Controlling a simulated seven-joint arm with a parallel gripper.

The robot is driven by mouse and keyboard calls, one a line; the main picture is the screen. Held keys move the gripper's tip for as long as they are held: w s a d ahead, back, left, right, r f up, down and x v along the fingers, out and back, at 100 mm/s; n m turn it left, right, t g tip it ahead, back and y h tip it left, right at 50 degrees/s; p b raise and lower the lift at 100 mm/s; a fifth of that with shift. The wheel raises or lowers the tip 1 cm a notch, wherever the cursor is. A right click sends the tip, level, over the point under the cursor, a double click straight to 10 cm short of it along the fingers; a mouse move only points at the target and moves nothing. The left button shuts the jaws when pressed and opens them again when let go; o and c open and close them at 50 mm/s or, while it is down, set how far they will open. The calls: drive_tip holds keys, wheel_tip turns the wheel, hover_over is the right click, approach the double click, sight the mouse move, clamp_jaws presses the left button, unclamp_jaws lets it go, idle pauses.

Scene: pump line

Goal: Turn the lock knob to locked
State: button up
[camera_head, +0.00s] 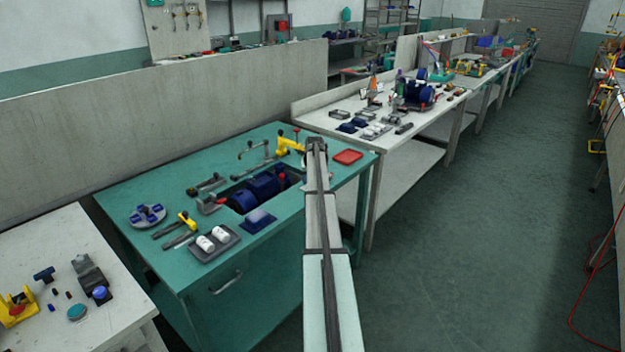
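I cannot make out for certain which part is the lock knob. A blue pump (243,200) sits in a dark recess of the green bench (130,190), with a small red part (283,181) at its right end. A thin post with a red top (296,131) stands near a yellow clamp (288,145) at the back of the bench. My arm reaches up the middle of the picture, and its end, my gripper (316,145), is over the bench's right part, beside the yellow clamp. The fingers are too small and too much in line with the arm to tell open or shut.
A red tray (347,157) lies right of my gripper. A grey tray with white cylinders (214,245), a blue block (258,217), a round grey plate (147,216) and hand tools lie on the green bench. White benches stand on both sides.

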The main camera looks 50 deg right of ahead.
drive_tip(key=v, duration=1.4)
drive_tip(key=shift+f, duration=0.15)
